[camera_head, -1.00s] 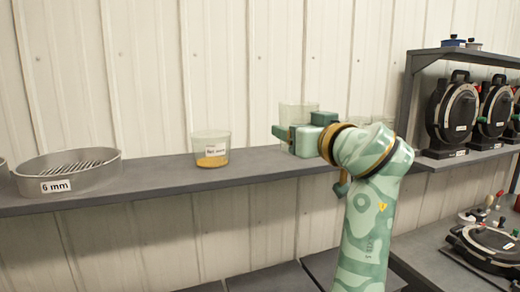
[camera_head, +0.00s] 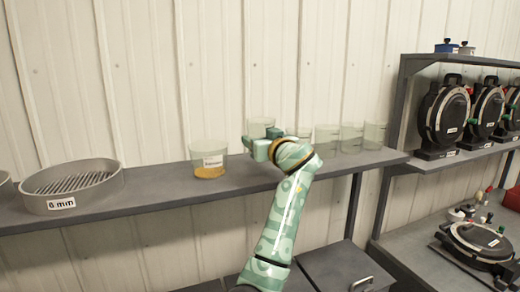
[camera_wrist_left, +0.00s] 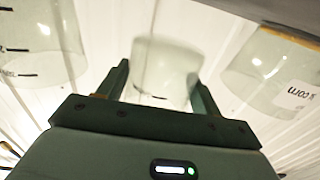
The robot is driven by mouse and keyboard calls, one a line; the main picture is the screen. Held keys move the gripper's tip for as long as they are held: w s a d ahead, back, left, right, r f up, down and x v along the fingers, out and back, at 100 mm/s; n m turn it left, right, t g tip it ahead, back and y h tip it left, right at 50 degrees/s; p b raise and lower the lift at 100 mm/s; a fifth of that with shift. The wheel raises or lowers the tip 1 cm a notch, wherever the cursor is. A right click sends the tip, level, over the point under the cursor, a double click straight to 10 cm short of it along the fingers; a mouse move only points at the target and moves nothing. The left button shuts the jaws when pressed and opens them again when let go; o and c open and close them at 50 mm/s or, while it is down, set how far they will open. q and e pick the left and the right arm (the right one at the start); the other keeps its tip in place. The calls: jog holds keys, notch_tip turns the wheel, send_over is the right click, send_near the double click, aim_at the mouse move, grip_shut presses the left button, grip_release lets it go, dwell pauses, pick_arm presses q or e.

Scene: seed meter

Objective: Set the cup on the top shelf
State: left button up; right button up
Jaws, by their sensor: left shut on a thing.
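A clear empty cup (camera_head: 261,126) is in my left gripper (camera_head: 260,142), in front of the wall and over the long grey shelf (camera_head: 150,199). In the left wrist view the cup (camera_wrist_left: 166,68) sits between the two fingers (camera_wrist_left: 162,88), which are shut on it. Its base is partly hidden by my gripper in the head view, so I cannot tell if it touches the shelf. A labelled cup with yellow grain (camera_head: 209,160) stands on the shelf just left of the gripper. My right gripper is not in view.
Several clear cups (camera_head: 327,139) stand in a row right of my gripper. A round sieve labelled 6 mm (camera_head: 72,186) lies at the shelf's left. A dark rack (camera_head: 403,95) with black round devices (camera_head: 443,115) stands at right. The shelf between sieve and grain cup is clear.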

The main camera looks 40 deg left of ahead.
pick_arm(q)
notch_tip(320, 180, down, 3)
jog(key=shift+w+a+f+p, duration=0.1)
jog(key=shift+a+f+p, duration=0.05)
jog(key=shift+p, duration=0.8)
jog(key=shift+a+f, duration=0.25)
jog(key=shift+f, duration=0.1)
jog(key=shift+d+f+b, duration=0.15)
jog(key=shift+b, duration=0.15)
jog(key=o, duration=1)
jog(key=shift+d, duration=0.2)
jog(key=shift+r+b+v, duration=0.15)
jog(key=shift+b+v, duration=0.7)
jog(key=shift+v, duration=2.05)
jog(key=shift+r+b+v, duration=0.15)
jog(key=shift+b+v, duration=0.7)
jog(key=shift+v, duration=2)
